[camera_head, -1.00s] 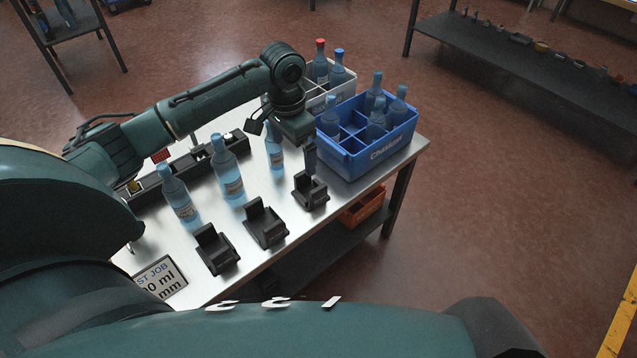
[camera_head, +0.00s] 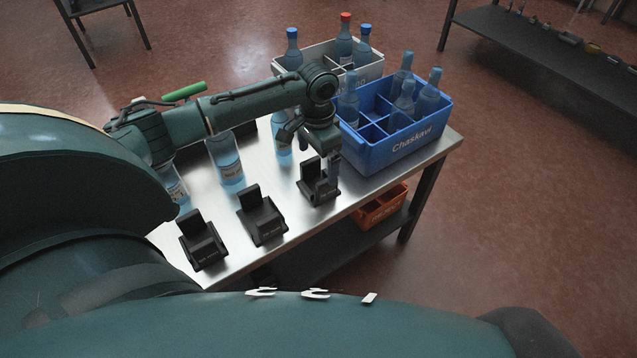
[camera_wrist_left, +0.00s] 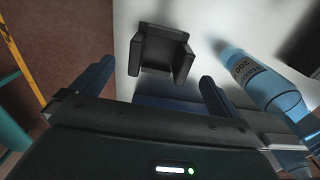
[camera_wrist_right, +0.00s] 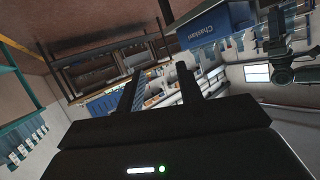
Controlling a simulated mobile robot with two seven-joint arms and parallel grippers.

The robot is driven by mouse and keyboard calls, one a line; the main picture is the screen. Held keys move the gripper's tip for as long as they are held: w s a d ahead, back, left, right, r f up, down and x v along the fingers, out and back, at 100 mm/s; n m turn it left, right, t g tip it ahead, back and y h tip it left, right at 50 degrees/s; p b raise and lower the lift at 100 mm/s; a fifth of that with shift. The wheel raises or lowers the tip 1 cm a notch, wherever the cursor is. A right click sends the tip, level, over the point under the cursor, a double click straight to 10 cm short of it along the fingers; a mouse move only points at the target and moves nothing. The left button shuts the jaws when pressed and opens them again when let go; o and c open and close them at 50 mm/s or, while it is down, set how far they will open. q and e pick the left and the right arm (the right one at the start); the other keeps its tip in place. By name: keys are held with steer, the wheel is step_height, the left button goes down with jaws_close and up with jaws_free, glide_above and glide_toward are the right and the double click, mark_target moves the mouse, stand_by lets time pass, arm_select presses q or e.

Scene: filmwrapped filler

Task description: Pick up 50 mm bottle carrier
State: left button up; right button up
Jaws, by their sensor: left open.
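Three black bottle carriers stand in a row along the table's near edge: one at left (camera_head: 203,247), one in the middle (camera_head: 262,222) and one at right (camera_head: 316,190). Their labels are too small to read, so I cannot tell which is 50 mm. My left gripper (camera_head: 331,165) is open and points down just behind and above the right carrier. In the left wrist view a carrier (camera_wrist_left: 160,48) lies beyond and between the spread fingertips (camera_wrist_left: 158,80), not gripped. My right gripper (camera_wrist_right: 158,85) is open and empty, away from the table.
Bottles (camera_head: 226,160) stand behind the carriers, one close to my left gripper. A blue crate (camera_head: 400,145) with bottles is just right of it, a grey crate (camera_head: 372,72) behind. An orange bin (camera_head: 380,208) sits on the lower shelf. Floor right of the table is clear.

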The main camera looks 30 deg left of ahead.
mark_target(318, 172)
arm_select(q)
steer(key=shift+w+f+b, duration=0.15)
steer(key=shift+f+b, duration=0.45)
steer(key=shift+f, duration=2.15)
steer(key=shift+c, duration=0.3)
steer(key=c, duration=1)
steer(key=shift+r, duration=0.1)
